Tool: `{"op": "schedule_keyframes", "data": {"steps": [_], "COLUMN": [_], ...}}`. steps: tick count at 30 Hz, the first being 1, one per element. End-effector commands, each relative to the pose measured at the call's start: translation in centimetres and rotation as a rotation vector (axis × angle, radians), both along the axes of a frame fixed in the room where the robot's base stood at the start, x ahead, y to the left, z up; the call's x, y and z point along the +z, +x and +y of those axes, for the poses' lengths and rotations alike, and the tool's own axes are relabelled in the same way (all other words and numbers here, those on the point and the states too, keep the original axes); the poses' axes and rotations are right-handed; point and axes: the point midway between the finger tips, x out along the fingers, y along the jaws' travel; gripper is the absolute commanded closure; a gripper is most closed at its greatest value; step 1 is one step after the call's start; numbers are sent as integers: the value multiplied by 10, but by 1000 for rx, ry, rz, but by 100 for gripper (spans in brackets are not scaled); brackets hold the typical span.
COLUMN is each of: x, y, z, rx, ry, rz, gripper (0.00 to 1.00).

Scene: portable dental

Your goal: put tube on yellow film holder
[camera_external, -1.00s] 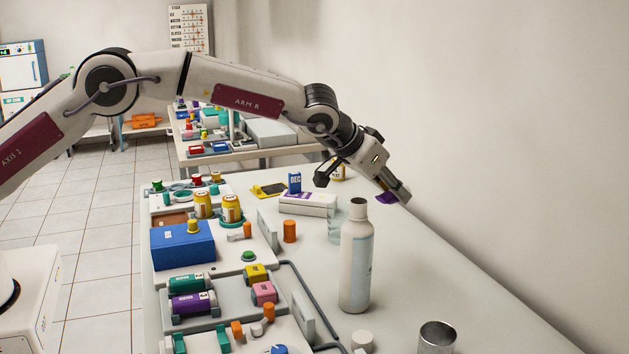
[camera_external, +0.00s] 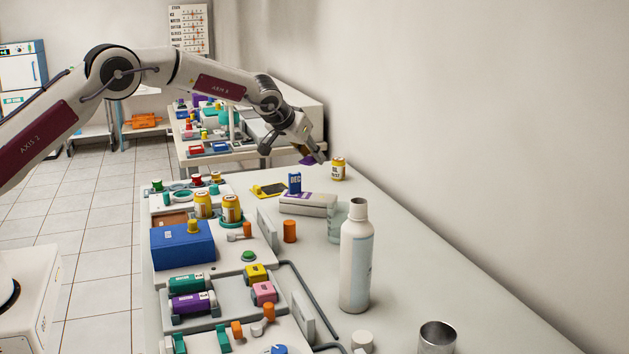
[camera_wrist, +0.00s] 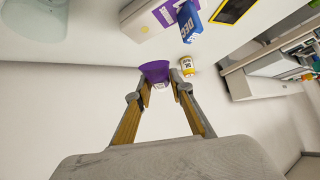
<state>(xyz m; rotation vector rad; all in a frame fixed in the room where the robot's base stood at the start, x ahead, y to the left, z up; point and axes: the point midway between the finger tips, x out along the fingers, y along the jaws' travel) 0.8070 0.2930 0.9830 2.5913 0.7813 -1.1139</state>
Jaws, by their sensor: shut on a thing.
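My gripper (camera_external: 313,152) is shut on a small purple tube (camera_external: 307,161) and holds it in the air over the far part of the bench. In the wrist view the purple tube (camera_wrist: 155,71) sits between the two fingertips (camera_wrist: 163,86), and its lower part is partly hidden by them. The yellow film holder (camera_external: 268,190), a flat yellow plate with a dark face, lies on the bench to the left of and below my gripper in the picture. It also shows at the top of the wrist view (camera_wrist: 234,9). Its top looks bare.
A blue DEC box (camera_external: 294,183) stands by a white and purple carton (camera_external: 308,203) beside the holder. A yellow-labelled bottle (camera_external: 338,169) stands near the wall. A tall white bottle (camera_external: 356,258) is nearer the camera. Several trays and jars fill the left side.

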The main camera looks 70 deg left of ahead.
Motion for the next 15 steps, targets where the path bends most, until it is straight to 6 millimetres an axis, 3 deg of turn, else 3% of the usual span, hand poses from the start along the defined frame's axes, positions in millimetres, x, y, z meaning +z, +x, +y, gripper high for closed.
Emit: {"op": "schedule_keyframes", "data": {"steps": [3,15], "x": [-4,-16], "y": [-17,-79], "z": [41,153], "rx": [50,192], "ry": [0,-1], "rz": [1,-1], "gripper": [98,98]}}
